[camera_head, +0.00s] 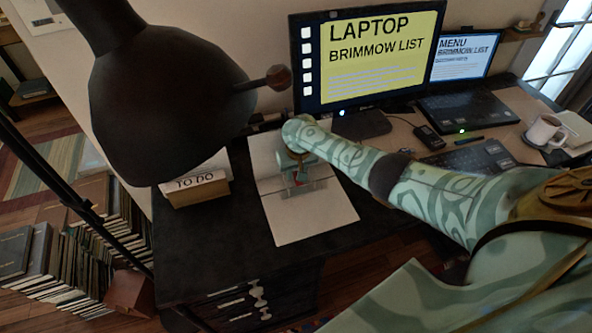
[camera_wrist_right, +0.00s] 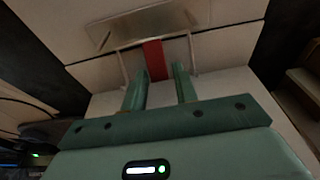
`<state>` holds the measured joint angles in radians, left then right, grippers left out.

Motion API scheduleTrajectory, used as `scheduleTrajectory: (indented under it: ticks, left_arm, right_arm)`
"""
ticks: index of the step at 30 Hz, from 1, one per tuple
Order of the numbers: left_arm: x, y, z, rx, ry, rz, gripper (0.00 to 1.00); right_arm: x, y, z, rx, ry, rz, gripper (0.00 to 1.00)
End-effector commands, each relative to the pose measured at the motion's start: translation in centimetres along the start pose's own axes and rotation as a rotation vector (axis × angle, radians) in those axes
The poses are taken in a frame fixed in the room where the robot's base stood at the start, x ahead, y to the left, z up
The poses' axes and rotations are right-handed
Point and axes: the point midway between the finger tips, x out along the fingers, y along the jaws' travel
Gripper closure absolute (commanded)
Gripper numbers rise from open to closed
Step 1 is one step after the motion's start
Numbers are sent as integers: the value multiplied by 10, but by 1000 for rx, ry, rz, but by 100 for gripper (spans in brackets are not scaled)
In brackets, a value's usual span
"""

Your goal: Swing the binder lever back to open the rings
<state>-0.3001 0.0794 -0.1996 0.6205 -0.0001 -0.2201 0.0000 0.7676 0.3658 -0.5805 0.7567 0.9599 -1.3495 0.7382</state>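The white binder (camera_head: 312,222) lies open and flat on the dark desk in the head view. In the right wrist view its pale inside (camera_wrist_right: 225,45) fills the upper part. A metal plate (camera_wrist_right: 140,25) and thin wire rings (camera_wrist_right: 193,58) show there, with a red lever (camera_wrist_right: 153,60) among them. My right gripper (camera_head: 297,190) is over the middle of the binder and partly hides the mechanism. My left gripper is not in view.
A large dark lamp (camera_head: 165,95) hangs over the desk's left side. A "TO DO" box (camera_head: 197,188) stands left of the binder. A monitor (camera_head: 365,60), laptop (camera_head: 465,110) and mug (camera_head: 543,132) are behind and right. Several books (camera_head: 60,265) stand on the floor.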

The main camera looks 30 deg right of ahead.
Motion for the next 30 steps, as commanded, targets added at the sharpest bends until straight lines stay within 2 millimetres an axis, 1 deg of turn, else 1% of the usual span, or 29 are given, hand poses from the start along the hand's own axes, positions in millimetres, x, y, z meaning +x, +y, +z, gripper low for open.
scheduleTrajectory:
  ticks: [2, 4, 7, 8, 15, 18, 21, 25, 30]
  left_arm:
    - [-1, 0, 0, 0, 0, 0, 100]
    - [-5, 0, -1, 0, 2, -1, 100]
    - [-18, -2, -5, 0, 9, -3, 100]
    - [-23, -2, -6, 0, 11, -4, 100]
    - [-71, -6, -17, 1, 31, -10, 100]
    - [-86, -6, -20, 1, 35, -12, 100]
    - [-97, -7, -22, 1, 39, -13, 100]
    - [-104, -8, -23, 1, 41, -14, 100]
    - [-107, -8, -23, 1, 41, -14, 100]
  right_arm:
    - [-1, 0, 0, 0, 1, 0, 71]
    - [-7, 0, -1, 0, 2, 0, 71]
    - [-24, 0, -2, 1, 4, -2, 71]
    - [-32, 0, -2, 1, 4, -1, 71]
    - [-100, 0, -3, 0, 5, -2, 71]
    - [-124, 0, -2, -1, 4, 0, 71]
    - [-143, 0, -2, 0, 3, -1, 71]
    - [-158, 0, -1, -1, 1, 0, 71]
    - [-163, 0, 0, 0, -1, 0, 71]
